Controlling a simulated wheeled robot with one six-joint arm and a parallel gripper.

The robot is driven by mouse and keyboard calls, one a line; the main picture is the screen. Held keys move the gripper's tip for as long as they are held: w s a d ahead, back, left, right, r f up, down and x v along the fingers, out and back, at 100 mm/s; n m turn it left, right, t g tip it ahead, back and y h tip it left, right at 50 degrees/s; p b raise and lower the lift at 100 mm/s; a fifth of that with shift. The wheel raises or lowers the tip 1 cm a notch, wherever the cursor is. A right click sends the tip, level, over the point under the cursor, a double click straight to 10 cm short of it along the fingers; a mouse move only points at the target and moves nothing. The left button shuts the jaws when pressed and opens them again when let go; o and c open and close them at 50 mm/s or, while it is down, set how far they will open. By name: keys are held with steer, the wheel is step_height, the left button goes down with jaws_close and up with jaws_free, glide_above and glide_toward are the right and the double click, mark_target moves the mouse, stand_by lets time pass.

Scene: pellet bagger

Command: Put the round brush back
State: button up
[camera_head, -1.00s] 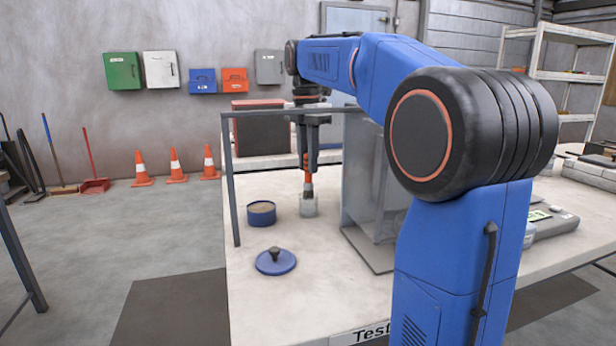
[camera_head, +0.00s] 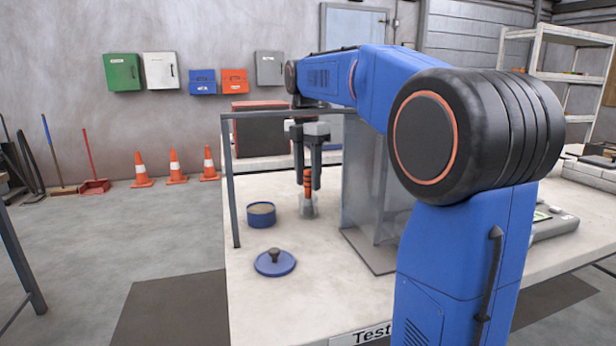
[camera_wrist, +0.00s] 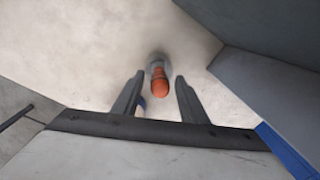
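In the wrist view my gripper (camera_wrist: 158,80) is open, with a gap on both sides of the handle. The bristles are hidden or too small to make out.
A blue open tin (camera_head: 261,214) stands left of the cup, and its blue lid (camera_head: 275,262) lies nearer the front. A grey panelled enclosure (camera_head: 362,190) stands close on the right. A dark frame post (camera_head: 230,190) rises at the table's left edge.

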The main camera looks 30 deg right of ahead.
steer(key=shift+r, duration=0.1)
step_height(320, 180, up, 12)
steer(key=shift+w, duration=0.3)
stand_by(0.7)
